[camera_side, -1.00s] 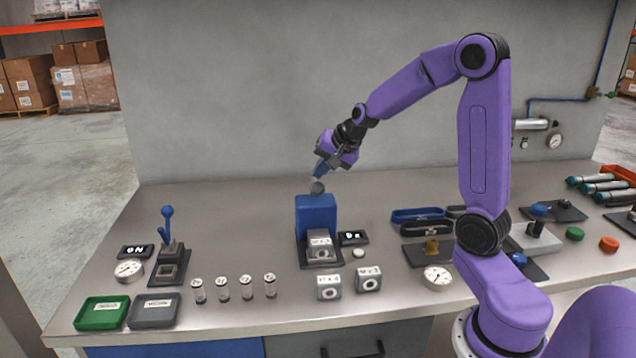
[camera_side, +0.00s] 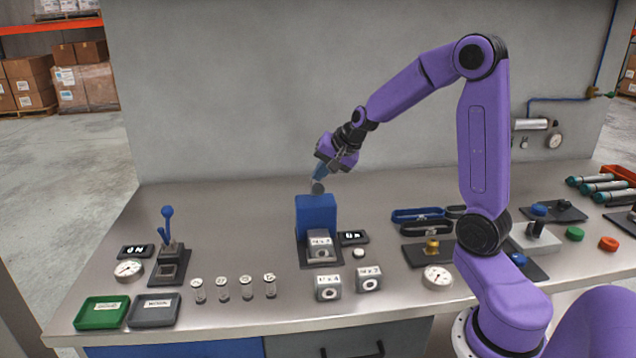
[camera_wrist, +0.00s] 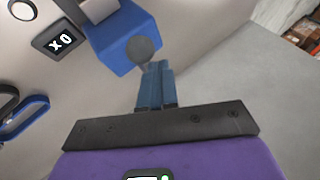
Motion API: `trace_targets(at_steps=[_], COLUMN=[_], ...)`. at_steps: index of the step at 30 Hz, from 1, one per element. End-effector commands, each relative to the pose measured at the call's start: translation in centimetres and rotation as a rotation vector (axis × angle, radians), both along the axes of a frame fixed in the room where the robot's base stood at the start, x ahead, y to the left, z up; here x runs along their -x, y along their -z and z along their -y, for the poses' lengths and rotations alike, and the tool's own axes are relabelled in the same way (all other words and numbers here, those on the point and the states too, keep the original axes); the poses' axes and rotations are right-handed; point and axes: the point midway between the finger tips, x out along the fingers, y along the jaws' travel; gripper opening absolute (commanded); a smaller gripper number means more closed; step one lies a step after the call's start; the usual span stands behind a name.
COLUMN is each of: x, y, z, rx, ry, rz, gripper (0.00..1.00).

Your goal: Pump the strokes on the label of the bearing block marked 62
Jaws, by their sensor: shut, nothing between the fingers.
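A blue press block (camera_side: 316,212) stands mid-table with a round grey knob (camera_side: 318,188) on top. The knob also shows in the wrist view (camera_wrist: 142,49). A grey bearing block (camera_side: 320,247) with a label sits at its front foot. Two more labelled bearing blocks stand in front, one at left (camera_side: 328,288) and one at right (camera_side: 368,280). Their markings are too small to read surely. My gripper (camera_side: 319,179) is shut and empty, its blue fingertips right at the knob; I cannot tell whether they touch it.
A small black display (camera_side: 353,238) beside the press appears to read x0 in the wrist view (camera_wrist: 60,42). A round white button (camera_side: 358,253) is near it. A blue lever (camera_side: 168,225), gauge (camera_side: 129,270), vials and trays (camera_side: 101,313) stand left.

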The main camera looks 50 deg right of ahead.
Motion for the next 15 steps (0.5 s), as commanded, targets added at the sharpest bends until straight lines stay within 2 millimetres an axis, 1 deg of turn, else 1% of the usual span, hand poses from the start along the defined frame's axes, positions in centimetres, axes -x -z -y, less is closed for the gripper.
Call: trace_targets(at_steps=[15], x=[0.12], y=[0.62], z=[-0.04], rx=[0.0], ry=[0.001], rz=[-0.003], gripper=[0.0])
